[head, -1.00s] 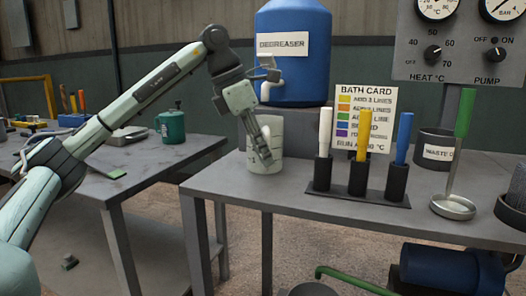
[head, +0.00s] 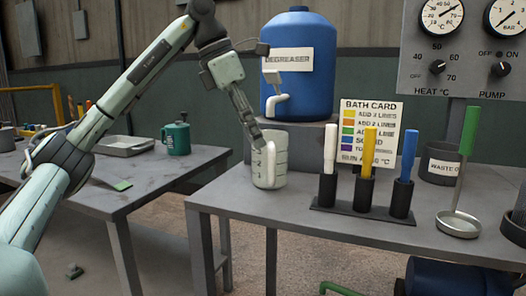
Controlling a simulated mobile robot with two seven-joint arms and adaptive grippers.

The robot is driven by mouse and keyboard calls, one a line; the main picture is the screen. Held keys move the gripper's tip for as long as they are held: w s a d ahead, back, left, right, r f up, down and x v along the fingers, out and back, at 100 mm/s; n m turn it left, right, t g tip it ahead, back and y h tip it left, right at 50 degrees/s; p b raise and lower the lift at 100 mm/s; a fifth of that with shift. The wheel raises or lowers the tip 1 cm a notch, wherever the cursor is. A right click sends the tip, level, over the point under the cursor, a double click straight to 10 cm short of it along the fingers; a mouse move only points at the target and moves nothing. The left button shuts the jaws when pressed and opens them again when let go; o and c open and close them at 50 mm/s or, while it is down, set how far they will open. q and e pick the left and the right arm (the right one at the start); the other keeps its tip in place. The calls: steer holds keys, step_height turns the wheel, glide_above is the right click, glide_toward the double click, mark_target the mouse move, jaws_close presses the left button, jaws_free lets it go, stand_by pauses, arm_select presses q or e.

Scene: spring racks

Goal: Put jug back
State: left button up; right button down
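The jug (head: 273,172), a pale, see-through measuring jug with a white handle, stands upright on the left end of the grey bench (head: 340,226). It is in front of the block under the blue degreaser drum (head: 312,85), below and slightly left of the drum's white tap (head: 279,104). The handle shows clear of the fingers. The fingers overlap from this side, so their gap does not show. My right gripper is not in view.
A rack (head: 366,211) with white, yellow and blue handles stands right of the jug before the bath card (head: 383,106). A green-handled ladle (head: 459,222) and waste pot (head: 440,165) are farther right. The left table holds a green mug (head: 177,140) and tray (head: 125,146).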

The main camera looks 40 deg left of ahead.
arm_select(q)
steer(key=v, duration=0.3)
steer(key=shift+s+r+p, duration=0.15)
steer(key=shift+r+p, duration=0.2)
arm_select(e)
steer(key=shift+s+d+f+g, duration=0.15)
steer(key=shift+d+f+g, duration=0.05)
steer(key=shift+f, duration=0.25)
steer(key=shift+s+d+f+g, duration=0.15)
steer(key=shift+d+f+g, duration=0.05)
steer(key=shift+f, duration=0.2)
